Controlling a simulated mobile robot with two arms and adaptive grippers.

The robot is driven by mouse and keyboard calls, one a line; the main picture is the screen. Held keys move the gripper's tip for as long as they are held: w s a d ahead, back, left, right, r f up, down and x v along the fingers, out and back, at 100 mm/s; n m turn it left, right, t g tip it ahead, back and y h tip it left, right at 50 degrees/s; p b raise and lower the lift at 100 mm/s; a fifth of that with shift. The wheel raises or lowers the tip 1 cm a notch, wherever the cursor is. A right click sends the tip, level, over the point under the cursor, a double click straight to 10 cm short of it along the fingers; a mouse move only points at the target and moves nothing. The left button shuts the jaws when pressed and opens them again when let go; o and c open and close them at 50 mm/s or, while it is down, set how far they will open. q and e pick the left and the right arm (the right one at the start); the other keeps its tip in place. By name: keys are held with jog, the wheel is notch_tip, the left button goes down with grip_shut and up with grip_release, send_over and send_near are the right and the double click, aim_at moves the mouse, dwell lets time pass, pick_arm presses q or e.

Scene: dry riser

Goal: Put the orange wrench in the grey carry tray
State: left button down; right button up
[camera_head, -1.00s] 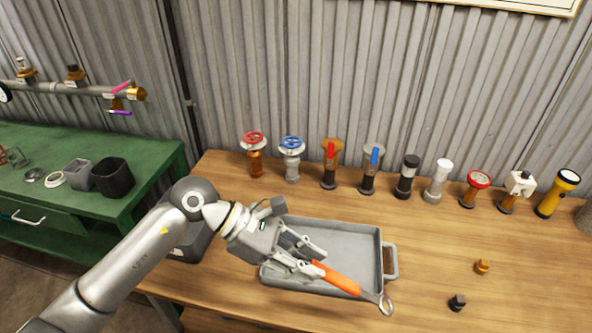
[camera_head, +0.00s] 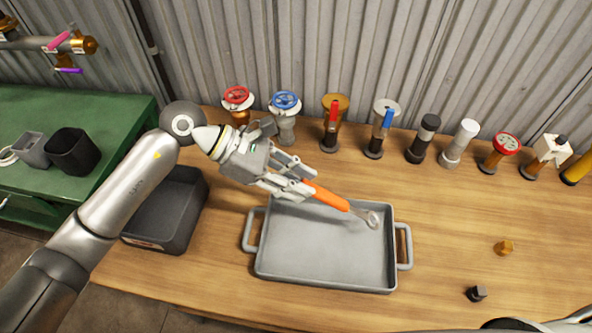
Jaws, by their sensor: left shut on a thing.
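The orange wrench (camera_head: 327,196) has an orange handle and a metal ring end. My left gripper (camera_head: 304,188) is shut on the handle's left end and holds the wrench over the back part of the grey carry tray (camera_head: 325,255). The ring end points right, near the tray's back right corner. I cannot tell whether the wrench touches the tray. The tray lies on the wooden table, has a handle at each side, and looks empty inside. A pale, blurred piece at the bottom right edge may be part of my right arm; no right gripper shows.
A dark grey bin (camera_head: 168,215) stands left of the tray. Several valves and fittings, such as a blue-wheel valve (camera_head: 285,112), line the table's back. A brass fitting (camera_head: 503,248) and a black fitting (camera_head: 476,294) lie to the right. A green bench (camera_head: 90,110) is at left.

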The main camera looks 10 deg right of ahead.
pick_arm(q)
jog(key=shift+w+f+b, duration=0.15)
jog(key=shift+f+b, duration=0.95)
jog(key=shift+f, duration=1.75)
jog(key=c, duration=1.3)
grip_release()
jog(key=shift+o, duration=0.7)
pick_arm(e)
jog(key=w+f, duration=0.2)
jog(key=w, duration=0.1)
jog(key=shift+a+f, duration=0.1)
jog(key=shift+f, duration=0.15)
pick_arm(q)
jog(key=v, duration=1.2)
pick_arm(e)
jog(key=shift+s+a, duration=0.15)
pick_arm(q)
jog(key=shift+f, duration=0.1)
